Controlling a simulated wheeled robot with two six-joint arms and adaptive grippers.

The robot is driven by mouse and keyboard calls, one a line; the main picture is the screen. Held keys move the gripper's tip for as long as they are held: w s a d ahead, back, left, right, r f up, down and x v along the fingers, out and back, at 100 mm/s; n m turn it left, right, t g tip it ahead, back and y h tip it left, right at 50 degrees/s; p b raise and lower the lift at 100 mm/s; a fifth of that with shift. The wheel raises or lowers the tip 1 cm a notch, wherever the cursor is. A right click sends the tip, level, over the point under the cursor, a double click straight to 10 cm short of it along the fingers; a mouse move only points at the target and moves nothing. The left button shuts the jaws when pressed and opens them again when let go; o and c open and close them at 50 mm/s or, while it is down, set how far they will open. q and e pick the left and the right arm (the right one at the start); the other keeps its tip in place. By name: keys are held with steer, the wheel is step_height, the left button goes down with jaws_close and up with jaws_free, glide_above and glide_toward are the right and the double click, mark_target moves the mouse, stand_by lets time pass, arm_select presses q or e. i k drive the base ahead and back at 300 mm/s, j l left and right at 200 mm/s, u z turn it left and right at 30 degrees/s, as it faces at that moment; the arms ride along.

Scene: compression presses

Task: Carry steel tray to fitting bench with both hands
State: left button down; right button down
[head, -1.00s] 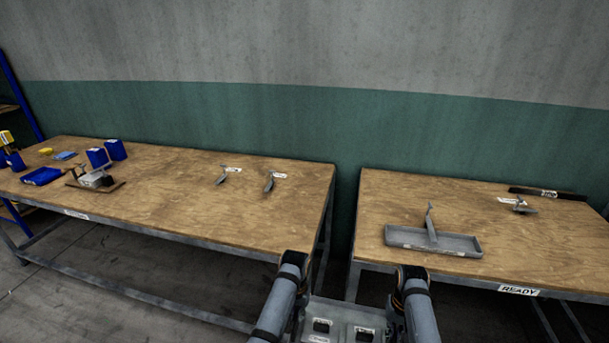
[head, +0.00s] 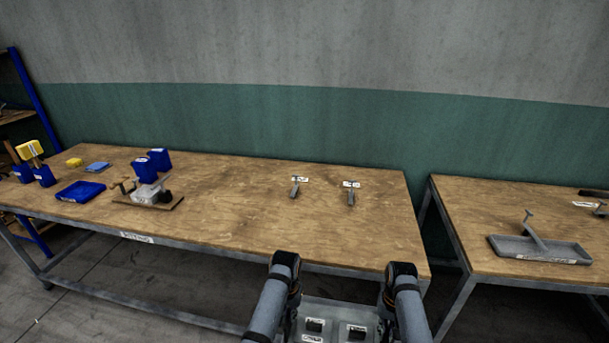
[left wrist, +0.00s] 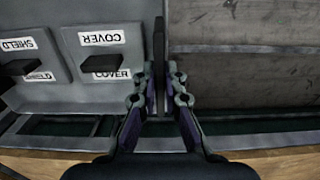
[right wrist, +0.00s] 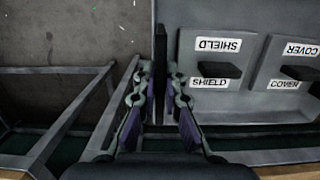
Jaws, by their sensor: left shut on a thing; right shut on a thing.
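The steel tray (head: 338,306) is grey and held low in front of me, between my two arms in the head view. It carries fittings labelled COVER and SHIELD, which show in both wrist views. In the head view the arms hide the fingers. The fitting bench (head: 235,225), a wooden top on a grey metal frame, stands ahead and to the left, with a partly legible front label.
The bench holds a small press (head: 150,194), a blue tray (head: 81,191), blue bins and two small levers (head: 351,192). The middle and front right of its top are clear. A second bench (head: 470,225) on the right holds a grey tray (head: 540,249) across a gap.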

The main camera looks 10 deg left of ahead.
mark_target(242, 214)
steer(key=j, duration=1.1)
steer(key=k+j, duration=0.1)
steer(key=j, duration=0.95)
